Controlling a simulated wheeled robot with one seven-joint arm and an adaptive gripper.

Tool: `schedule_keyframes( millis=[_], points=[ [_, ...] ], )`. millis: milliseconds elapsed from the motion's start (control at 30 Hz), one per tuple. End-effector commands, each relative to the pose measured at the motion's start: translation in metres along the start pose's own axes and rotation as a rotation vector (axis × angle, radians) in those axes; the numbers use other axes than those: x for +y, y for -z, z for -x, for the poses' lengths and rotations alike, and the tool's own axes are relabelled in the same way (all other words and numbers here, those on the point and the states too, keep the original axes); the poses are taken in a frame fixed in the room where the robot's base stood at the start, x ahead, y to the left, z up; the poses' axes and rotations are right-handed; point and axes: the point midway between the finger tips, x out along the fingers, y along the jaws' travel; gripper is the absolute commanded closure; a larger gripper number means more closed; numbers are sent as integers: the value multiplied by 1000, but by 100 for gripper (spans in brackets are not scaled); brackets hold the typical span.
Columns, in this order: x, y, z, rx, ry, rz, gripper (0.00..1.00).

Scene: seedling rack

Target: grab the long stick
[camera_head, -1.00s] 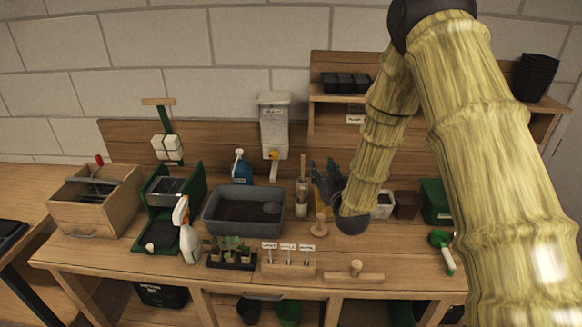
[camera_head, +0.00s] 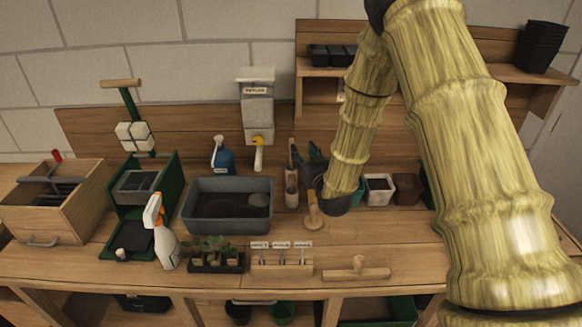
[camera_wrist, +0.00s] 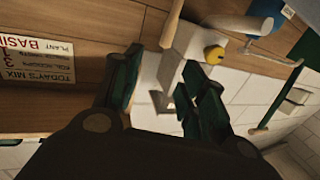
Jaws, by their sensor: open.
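In the wrist view, the two dark fingers of my gripper (camera_wrist: 162,75) stand apart with nothing between them. In the head view my arm reaches down to the back middle of the bench, and its end hides part of what is behind. A slim pale holder (camera_head: 291,188) with upright handles stands just left of my arm's end. A wooden dibber-like tool (camera_head: 313,212) stands in front of it. I cannot tell which thing is the long stick. A green upright lever with a wooden crossbar (camera_head: 121,84) rises at the left, away from my gripper; it also shows in the wrist view (camera_wrist: 283,92).
A grey tub (camera_head: 228,228), spray bottle (camera_head: 163,240), seedling tray (camera_head: 216,264), label block (camera_head: 282,264) and wooden tamper (camera_head: 342,273) stand on the bench. A dispenser (camera_head: 257,112) hangs at the back. A wooden crate (camera_head: 70,208) is left. A shelf (camera_head: 400,72) is upper right.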

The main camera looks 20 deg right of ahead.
Motion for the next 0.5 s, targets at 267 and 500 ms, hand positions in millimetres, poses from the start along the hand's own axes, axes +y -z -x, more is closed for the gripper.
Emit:
schedule_keyframes(
  millis=[267, 500],
  points=[
    [-6, -34, -2, 0, 8, 1, 58],
    [-7, -32, -21, 3, 8, 1, 58]
  ],
)
